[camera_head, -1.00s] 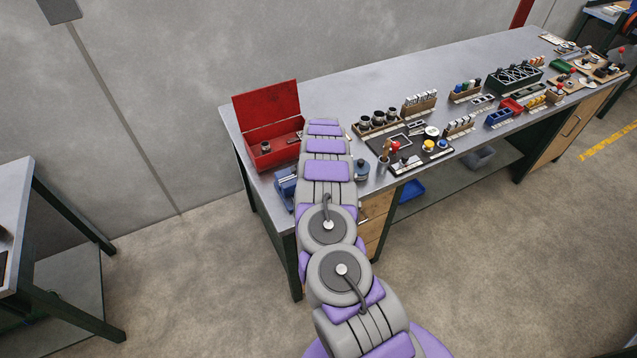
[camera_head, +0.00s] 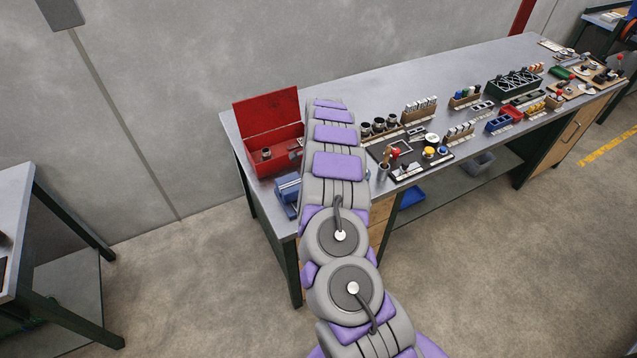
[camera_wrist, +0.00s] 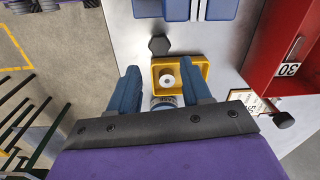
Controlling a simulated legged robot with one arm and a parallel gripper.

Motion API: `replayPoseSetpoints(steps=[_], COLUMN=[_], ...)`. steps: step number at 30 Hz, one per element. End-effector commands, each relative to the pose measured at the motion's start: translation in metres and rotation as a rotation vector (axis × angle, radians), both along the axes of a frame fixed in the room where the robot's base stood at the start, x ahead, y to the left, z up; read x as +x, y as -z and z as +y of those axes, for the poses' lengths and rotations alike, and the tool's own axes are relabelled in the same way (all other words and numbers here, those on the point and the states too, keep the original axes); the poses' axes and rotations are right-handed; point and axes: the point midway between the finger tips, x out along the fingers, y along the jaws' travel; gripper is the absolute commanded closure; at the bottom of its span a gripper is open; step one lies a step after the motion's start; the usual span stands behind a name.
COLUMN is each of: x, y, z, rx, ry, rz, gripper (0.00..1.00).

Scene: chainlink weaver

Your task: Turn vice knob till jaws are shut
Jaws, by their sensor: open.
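The blue vice (camera_head: 287,188) sits at the bench's near left corner in the head view, partly covered by my arm. In the wrist view, blue blocks that look like the vice (camera_wrist: 170,8) are cut off by the top edge, with a gap between them. A dark six-sided knob-like piece (camera_wrist: 158,44) lies just below them; I cannot tell whether it is the vice knob. My gripper (camera_wrist: 158,70) is open, its two blue fingers apart with nothing clasped. The dark piece is beyond the fingertips. In the head view my arm hides the gripper.
A yellow tray (camera_wrist: 204,76) holding a white ring lies by the right finger. The open red toolbox (camera_head: 268,118) stands to the right in the wrist view, with a dark knob (camera_wrist: 284,120) near it. Racks and small parts (camera_head: 415,150) fill the bench to the right.

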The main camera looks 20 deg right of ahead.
Motion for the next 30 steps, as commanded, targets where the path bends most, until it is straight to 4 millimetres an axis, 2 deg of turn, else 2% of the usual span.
replayPoseSetpoints(steps=[1,6,12,18,30], x=[0.0,0.0,-0.001,-0.002,-0.002], y=[-0.013,-0.047,-0.072,-0.08,-0.079], z=[0.0,-0.001,-0.001,-0.001,-0.001], rx=[0.001,0.0,0.001,0.001,0.001], ry=[0.0,-0.001,0.0,0.0,0.0], rz=[-0.003,-0.004,0.0,0.0,0.001], gripper=[0.52,0.52,0.52,0.52,0.52])
